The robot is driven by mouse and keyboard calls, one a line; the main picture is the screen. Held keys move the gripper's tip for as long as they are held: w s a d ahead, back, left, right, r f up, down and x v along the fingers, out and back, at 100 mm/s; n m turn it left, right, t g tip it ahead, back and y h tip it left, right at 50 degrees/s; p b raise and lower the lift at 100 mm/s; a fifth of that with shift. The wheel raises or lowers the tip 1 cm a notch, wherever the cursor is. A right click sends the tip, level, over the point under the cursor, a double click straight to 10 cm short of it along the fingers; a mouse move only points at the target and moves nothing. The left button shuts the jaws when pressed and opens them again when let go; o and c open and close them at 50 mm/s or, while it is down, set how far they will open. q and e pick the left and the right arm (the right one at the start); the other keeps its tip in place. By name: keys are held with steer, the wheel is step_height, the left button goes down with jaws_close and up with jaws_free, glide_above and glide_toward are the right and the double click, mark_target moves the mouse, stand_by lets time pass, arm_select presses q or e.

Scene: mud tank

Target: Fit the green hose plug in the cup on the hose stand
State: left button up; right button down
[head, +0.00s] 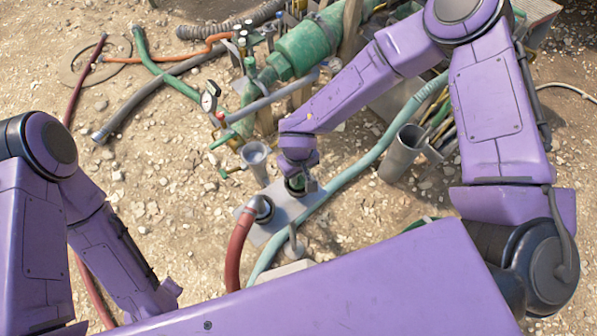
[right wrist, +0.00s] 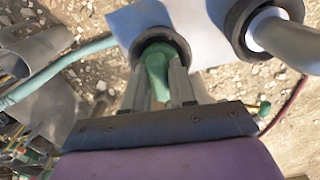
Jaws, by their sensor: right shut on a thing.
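The hose stand (head: 283,214) is a pale grey plate on the gravel. It also shows in the right wrist view (right wrist: 207,46). My right gripper (head: 297,187) points down over its far right part. In the right wrist view my right gripper (right wrist: 161,80) is shut on the green hose plug (right wrist: 157,62), a finger on each side. The plug's end is within the dark round rim of a cup (right wrist: 163,36). How deep it sits is hidden. My left arm is at the left; its gripper does not show.
A grey bent fitting with a red hose (head: 238,247) stands on the plate's left part. A pale green hose (head: 374,155) runs along the stand's right side. A grey funnel (head: 256,157) is just behind. A grey open pipe (head: 402,153) stands to the right. Pipework with a gauge (head: 210,98) lies beyond.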

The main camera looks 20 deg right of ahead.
steer(key=shift+f, duration=0.6)
steer(key=c, duration=0.8)
jaws_free()
steer(key=shift+c, duration=0.2)
step_height(320, 180, up, 11)
steer(key=shift+f+p, duration=0.2)
steer(key=shift+p, duration=0.4)
